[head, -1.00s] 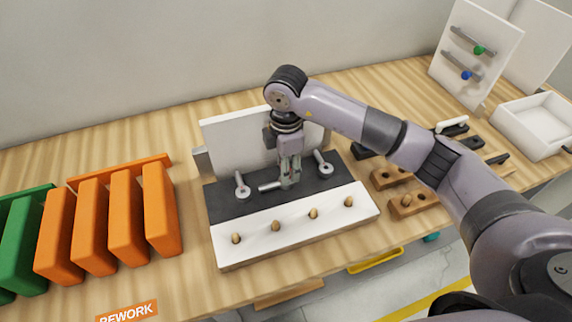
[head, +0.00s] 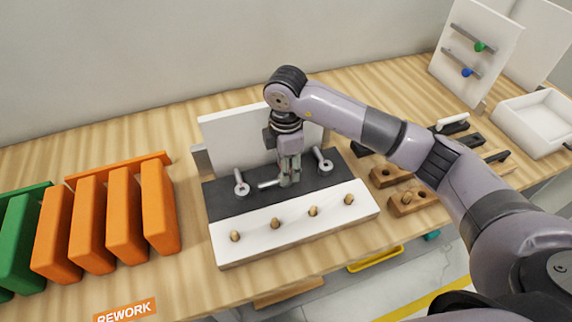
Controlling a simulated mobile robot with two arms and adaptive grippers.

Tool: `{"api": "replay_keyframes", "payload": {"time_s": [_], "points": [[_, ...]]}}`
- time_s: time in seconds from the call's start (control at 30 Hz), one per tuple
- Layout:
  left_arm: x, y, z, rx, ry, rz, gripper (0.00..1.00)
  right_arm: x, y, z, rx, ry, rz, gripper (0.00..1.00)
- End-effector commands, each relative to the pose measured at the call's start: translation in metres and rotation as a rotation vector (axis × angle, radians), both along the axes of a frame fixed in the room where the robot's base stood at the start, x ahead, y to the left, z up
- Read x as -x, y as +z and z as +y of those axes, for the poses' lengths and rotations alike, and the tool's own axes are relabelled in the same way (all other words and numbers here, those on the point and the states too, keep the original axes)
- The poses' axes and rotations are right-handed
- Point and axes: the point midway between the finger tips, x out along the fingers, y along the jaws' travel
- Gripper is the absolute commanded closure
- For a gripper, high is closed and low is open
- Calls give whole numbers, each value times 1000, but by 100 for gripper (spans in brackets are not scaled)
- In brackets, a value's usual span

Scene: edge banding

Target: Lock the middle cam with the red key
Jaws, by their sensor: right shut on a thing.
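My right gripper (head: 289,182) points straight down over the dark strip of the fixture and is shut on a grey, key-like piece at the middle cam position. A grey lever (head: 270,184) sticks out to the left from under the fingertips. The middle cam itself is hidden by the fingers. A left cam piece (head: 241,188) and a right cam piece (head: 322,161), each a grey ring with a short lever, stand on the same strip. My left gripper is not in view.
A white panel (head: 235,138) stands behind the fixture, and a white front strip (head: 290,232) carries several wooden dowels. Wooden blocks (head: 405,203) lie at right under my arm. A white tray (head: 536,124) sits far right.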

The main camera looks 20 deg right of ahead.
Motion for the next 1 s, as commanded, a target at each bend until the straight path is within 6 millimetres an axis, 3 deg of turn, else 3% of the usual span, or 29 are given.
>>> {"api": "replay_keyframes", "payload": {"time_s": [0.27, 1.0], "points": [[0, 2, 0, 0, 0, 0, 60, 1, 0, 1, -3, -22, 2, 91], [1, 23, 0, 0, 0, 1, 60, 2, 0, 2, -4, -403, 3, 91]]}}
